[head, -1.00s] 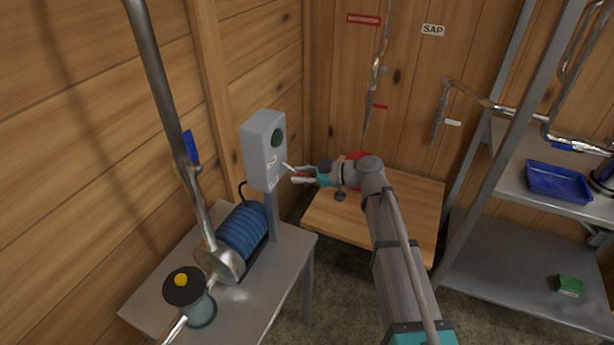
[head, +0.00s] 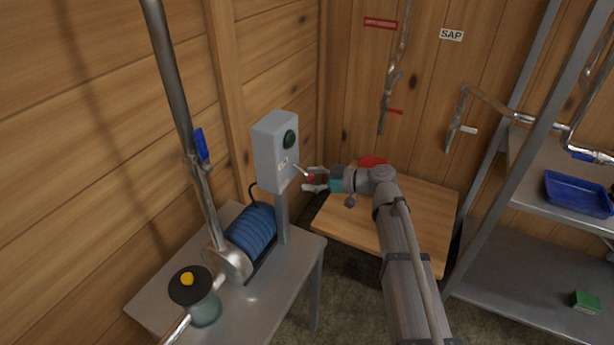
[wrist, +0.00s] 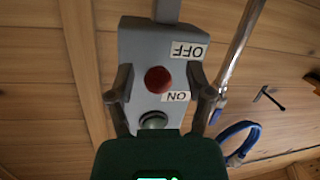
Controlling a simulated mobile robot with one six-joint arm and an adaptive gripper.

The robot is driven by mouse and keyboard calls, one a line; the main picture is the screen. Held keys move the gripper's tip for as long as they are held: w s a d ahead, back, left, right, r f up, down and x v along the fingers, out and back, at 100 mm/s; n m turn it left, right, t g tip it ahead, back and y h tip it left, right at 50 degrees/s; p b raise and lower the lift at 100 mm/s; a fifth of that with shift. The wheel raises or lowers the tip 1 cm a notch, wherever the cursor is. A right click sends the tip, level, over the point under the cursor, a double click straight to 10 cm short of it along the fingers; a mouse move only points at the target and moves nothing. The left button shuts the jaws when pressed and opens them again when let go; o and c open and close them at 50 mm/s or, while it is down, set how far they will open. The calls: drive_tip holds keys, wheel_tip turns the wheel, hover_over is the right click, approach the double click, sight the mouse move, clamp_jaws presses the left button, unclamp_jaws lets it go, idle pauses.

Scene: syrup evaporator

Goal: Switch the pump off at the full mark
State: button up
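The grey control box (head: 268,160) stands on a post at the metal table. It has a green button (head: 290,138). In the wrist view the box (wrist: 136,50) appears upside down, with a red button (wrist: 158,80) by the OFF label (wrist: 188,51) and a green button (wrist: 153,121) near the ON label (wrist: 176,96). My gripper (wrist: 160,76) is open and empty, its fingers on either side of the red button in that view. In the head view my gripper (head: 313,179) is close in front of the box's lower part; contact cannot be told. No full mark is readable.
A wooden table (head: 425,215) lies under my forearm. Metal shelves at right hold a blue tray (head: 577,195) and a green block (head: 586,300). Pipes hang on the back wall.

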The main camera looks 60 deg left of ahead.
idle(0.6)
drive_tip(key=shift+w, duration=0.1)
drive_tip(key=shift+w+d, duration=0.25)
drive_tip(key=shift+w, duration=0.05)
drive_tip(key=w+d+f+m+t+h+p, duration=0.1)
drive_tip(key=w+d+f+m+t, duration=0.3)
drive_tip(key=w+d, duration=0.6)
drive_tip(key=w+d+f+m+t+h, duration=0.15)
drive_tip(key=w+d+m, duration=0.35)
drive_tip(key=d, duration=0.8)
drive_tip(key=w+d+f+m+t+h+p, duration=0.1)
drive_tip(key=w+d+f+m+t+h, duration=0.3)
drive_tip(key=w+d, duration=0.6)
drive_tip(key=s+d+m+h, duration=0.1)
drive_tip(key=d+m, duration=0.4)
drive_tip(key=d, duration=0.9)
drive_tip(key=s+d+f+m+h, duration=0.1)
drive_tip(key=d+m, duration=0.4)
drive_tip(key=d, duration=0.9)
drive_tip(key=s+d+f+m+h+p, duration=0.1)
drive_tip(key=d+m+h, duration=0.2)
drive_tip(key=d, duration=1)
drive_tip(key=shift+s+d+m, duration=0.15)
drive_tip(key=shift+d+m, duration=0.25)
drive_tip(key=shift+m, duration=0.8)
drive_tip(key=shift+t+h, duration=0.25)
